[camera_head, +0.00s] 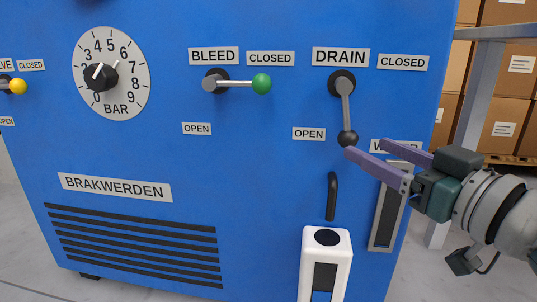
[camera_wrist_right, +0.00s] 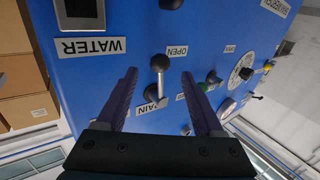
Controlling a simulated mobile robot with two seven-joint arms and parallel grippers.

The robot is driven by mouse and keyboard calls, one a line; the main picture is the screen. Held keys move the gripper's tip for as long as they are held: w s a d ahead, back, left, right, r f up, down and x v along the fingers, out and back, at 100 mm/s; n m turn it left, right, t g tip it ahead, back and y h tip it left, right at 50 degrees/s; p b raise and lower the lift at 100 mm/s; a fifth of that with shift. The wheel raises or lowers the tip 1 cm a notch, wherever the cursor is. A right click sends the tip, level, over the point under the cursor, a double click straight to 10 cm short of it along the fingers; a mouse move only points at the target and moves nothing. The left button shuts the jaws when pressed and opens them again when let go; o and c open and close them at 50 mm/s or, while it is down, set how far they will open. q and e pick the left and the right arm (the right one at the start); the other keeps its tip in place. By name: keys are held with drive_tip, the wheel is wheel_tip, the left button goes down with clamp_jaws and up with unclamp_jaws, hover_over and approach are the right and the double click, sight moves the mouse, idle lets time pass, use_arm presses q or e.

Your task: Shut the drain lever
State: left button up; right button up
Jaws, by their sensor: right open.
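The drain lever (camera_head: 346,105) is a grey arm with a black ball knob, on a round black hub under the DRAIN label on the blue machine. It hangs straight down, with the OPEN label (camera_head: 309,134) at its left and the CLOSED label (camera_head: 402,62) at upper right. My right gripper (camera_head: 366,148) is open, its purple fingers just below and right of the knob. In the right wrist view, the lever (camera_wrist_right: 158,78) shows between the open fingers. I cannot tell whether a finger touches the knob. My left gripper is not in view.
The bleed lever (camera_head: 239,84) with a green knob points right, left of the drain. A black handle (camera_head: 332,196) and a white box (camera_head: 340,245) sit below. A gauge strip (camera_head: 386,220) is behind my right fingers. Cartons (camera_head: 507,125) and a grey post (camera_head: 475,95) stand right.

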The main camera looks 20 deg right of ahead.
sight(355, 142)
drive_tip(key=w+b, duration=0.1)
drive_tip(key=w, duration=0.2)
drive_tip(key=shift+f, duration=0.15)
drive_tip(key=shift+w+b, duration=0.3)
drive_tip(key=shift+w, duration=0.3)
drive_tip(key=shift+c, duration=0.2)
clamp_jaws()
idle(0.6)
